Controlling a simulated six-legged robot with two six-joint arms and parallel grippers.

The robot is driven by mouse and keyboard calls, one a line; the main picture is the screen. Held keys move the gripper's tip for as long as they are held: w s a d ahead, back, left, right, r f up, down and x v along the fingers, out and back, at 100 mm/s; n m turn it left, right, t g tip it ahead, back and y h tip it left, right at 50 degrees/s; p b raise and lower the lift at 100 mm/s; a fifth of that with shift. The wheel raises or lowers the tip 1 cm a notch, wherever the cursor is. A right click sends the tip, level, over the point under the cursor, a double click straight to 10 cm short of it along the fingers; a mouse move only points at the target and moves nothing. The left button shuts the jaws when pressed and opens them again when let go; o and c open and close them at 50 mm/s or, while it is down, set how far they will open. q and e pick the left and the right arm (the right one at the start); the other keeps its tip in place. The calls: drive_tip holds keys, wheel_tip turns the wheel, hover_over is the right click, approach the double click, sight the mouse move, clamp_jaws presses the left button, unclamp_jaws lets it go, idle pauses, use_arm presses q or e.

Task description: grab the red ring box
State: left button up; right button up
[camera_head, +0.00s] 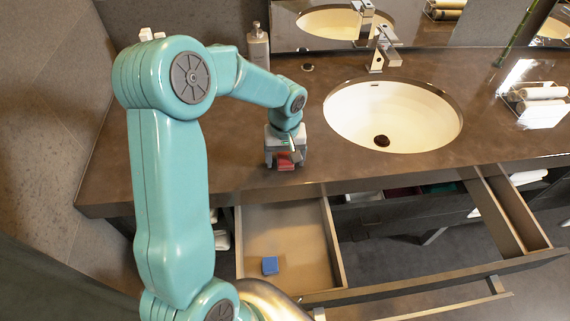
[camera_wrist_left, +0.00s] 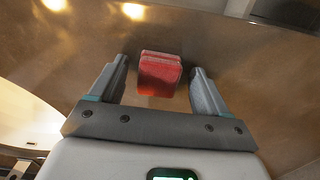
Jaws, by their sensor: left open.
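The red ring box (camera_wrist_left: 159,75) stands on the brown vanity top. In the wrist view it lies between and slightly beyond the two fingers of my left gripper (camera_wrist_left: 160,85), with gaps on both sides. In the head view my left gripper (camera_head: 286,163) is low over the counter near its front edge. The red box (camera_head: 286,161) shows there only in part, because the gripper covers much of it. My left gripper is open and holds nothing. My right gripper is not in view.
A white oval sink (camera_head: 350,115) with a tap (camera_head: 384,50) is to the right. A soap bottle (camera_head: 258,46) stands behind. Below, an open drawer (camera_head: 290,225) holds a blue box (camera_head: 270,265). Rolled towels (camera_head: 543,93) lie on a tray at the far right.

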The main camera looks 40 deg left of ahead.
use_arm(q)
drive_tip(key=shift+w+a+f, duration=0.1)
drive_tip(key=shift+w+a, duration=0.1)
drive_tip(key=c, duration=0.4)
drive_tip(key=shift+w, duration=0.1)
drive_tip(key=c, duration=0.5)
drive_tip(key=shift+d, duration=0.15)
drive_tip(key=shift+c, duration=0.7)
drive_tip(key=shift+s, duration=0.25)
drive_tip(key=shift+w, duration=0.1)
drive_tip(key=shift+w, duration=0.1)
